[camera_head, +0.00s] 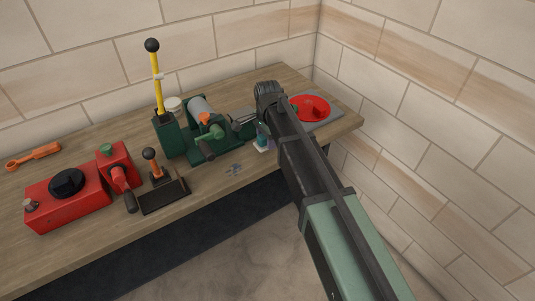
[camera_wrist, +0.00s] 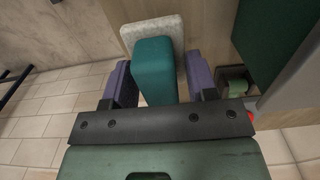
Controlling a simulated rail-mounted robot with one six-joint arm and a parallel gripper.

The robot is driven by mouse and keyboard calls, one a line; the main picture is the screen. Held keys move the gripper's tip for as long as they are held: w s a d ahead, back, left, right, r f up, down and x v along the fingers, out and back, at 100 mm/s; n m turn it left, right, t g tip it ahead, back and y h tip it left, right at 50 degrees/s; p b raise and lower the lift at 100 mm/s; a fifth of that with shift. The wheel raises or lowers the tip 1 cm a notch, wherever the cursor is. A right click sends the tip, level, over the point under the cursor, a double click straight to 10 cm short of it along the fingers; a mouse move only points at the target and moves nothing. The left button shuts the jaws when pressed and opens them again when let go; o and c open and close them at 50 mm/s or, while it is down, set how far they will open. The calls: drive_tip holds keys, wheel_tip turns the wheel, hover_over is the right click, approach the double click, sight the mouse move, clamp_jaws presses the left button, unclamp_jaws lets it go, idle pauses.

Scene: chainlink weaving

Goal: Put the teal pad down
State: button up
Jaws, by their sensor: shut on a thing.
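The teal pad (camera_wrist: 153,72) is a block with a pale, speckled slab (camera_wrist: 152,28) at its far end. In the wrist view it stands between the two purple-grey fingers of my gripper (camera_wrist: 157,78), which is shut on it. In the head view the teal pad (camera_head: 262,138) shows small beside my arm, near the front edge of the bench (camera_head: 215,189), with its pale end downward. My arm partly hides it, and I cannot tell whether the pale end touches the bench top.
A green machine with a grey roller (camera_head: 202,108) stands left of my gripper. A red disc (camera_head: 310,107) on a grey plate lies to the right. Further left are a lever box (camera_head: 164,195) and red machine (camera_head: 68,208).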

sight(268, 153)
wheel_tip(268, 153, down, 4)
drive_tip(key=b, duration=0.3)
drive_tip(key=shift+f, duration=0.2)
drive_tip(key=shift+r, duration=0.25)
drive_tip(key=shift+f, duration=0.15)
drive_tip(key=o, duration=0.9)
drive_tip(key=shift+o, duration=0.2)
wheel_tip(268, 153, up, 13)
drive_tip(key=p, duration=1.2)
drive_tip(key=shift+f, duration=0.3)
